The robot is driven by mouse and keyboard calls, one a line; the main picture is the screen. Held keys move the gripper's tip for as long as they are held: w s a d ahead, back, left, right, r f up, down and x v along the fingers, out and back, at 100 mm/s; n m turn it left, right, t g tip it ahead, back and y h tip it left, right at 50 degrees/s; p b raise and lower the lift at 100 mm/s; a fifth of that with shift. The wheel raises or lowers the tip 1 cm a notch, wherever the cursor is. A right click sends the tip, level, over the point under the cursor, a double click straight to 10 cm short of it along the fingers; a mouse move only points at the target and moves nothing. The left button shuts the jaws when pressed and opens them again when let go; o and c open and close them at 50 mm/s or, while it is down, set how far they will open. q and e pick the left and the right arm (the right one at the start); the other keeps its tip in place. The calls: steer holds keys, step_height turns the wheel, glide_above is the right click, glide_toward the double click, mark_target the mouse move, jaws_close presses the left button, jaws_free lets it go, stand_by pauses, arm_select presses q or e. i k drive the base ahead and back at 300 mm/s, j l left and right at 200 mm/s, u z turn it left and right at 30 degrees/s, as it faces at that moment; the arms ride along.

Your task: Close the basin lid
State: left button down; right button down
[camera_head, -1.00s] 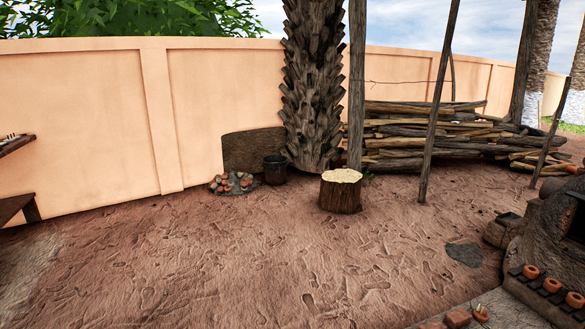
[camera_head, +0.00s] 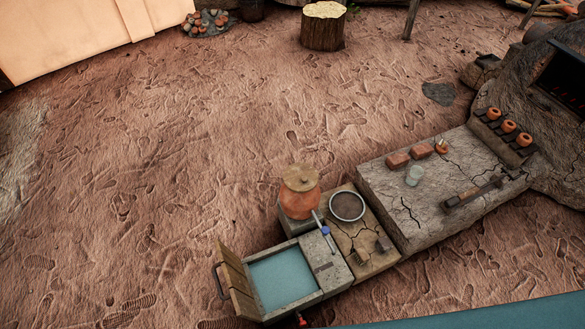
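The basin (camera_head: 318,296) is a square stone trough with pale blue-green water (camera_head: 281,277) in it, low in the picture. Its wooden lid (camera_head: 238,281) stands open, tilted up along the basin's left edge. A dark handle (camera_head: 219,281) sticks out from the lid's left side. A blue-handled tap (camera_head: 325,231) stands at the basin's back right corner. Neither of my grippers shows in the head view.
A lidded clay pot (camera_head: 299,193) stands behind the basin. A wooden board with a round sieve (camera_head: 347,206) adjoins it on the right. Farther right is a cracked stone slab (camera_head: 395,185) with bricks, beside the kiln (camera_head: 545,85). A tree stump (camera_head: 323,27) stands at the back. The ground at left is clear.

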mark_target(244, 303)
steer(key=k+j, duration=0.1)
steer(key=k, duration=0.7)
steer(key=k+j, duration=0.15)
steer(key=k, duration=0.65)
